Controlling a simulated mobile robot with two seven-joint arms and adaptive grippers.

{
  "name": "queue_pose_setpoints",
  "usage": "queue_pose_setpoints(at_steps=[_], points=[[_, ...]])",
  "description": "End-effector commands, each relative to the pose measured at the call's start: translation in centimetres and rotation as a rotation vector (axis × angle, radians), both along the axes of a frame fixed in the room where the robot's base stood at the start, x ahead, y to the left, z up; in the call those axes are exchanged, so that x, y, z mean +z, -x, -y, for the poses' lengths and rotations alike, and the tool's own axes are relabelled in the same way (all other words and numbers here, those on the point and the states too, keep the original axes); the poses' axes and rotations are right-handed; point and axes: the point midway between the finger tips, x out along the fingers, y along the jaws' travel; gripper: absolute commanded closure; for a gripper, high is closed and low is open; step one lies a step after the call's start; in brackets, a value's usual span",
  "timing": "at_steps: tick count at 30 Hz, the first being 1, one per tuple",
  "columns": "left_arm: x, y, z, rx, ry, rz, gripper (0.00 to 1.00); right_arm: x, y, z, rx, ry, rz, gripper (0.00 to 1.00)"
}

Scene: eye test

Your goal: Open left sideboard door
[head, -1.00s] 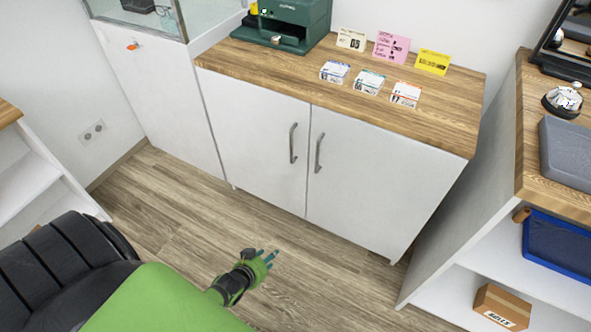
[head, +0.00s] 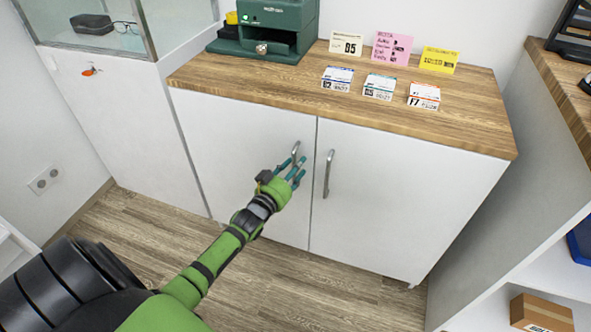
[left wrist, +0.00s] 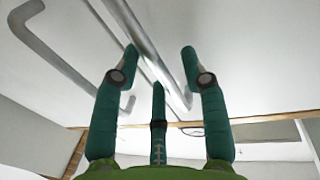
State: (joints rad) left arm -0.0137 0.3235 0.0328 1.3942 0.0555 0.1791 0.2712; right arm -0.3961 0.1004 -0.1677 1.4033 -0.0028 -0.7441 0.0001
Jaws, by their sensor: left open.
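The sideboard's left door (head: 235,140) is white and closed, with a grey bar handle (head: 296,150) near its right edge. The closed right door (head: 400,200) has its own handle (head: 328,174). My left gripper (head: 293,169) is open in front of the left door, at the lower part of its handle. In the left wrist view the teal fingers (left wrist: 160,67) stand apart, and the left door's handle (left wrist: 150,42) runs between their tips. I see no grip on it; contact is unclear. The right door's handle (left wrist: 75,62) lies to the left there. My right gripper is out of view.
The wooden sideboard top (head: 245,88) carries a green machine (head: 283,20) and several cards and labels. A glass-topped cabinet (head: 110,90) adjoins on the left. A shelf unit with a cardboard box (head: 541,312) stands right. The floor (head: 330,295) in front is clear.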

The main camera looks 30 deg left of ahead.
Motion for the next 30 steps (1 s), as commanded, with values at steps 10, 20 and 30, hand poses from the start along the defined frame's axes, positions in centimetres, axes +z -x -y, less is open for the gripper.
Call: queue_pose_setpoints(at_steps=[10,20,30], points=[[0.0,-0.4,0.0,0.000,-0.001,-0.002,0.68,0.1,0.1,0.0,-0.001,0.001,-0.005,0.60],[-0.1,-0.2,0.0,-0.003,-0.001,-0.003,1.00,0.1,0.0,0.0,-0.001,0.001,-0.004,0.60],[0.0,4.7,0.2,-0.123,-0.008,-0.012,1.00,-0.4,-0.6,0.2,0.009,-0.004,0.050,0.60]])
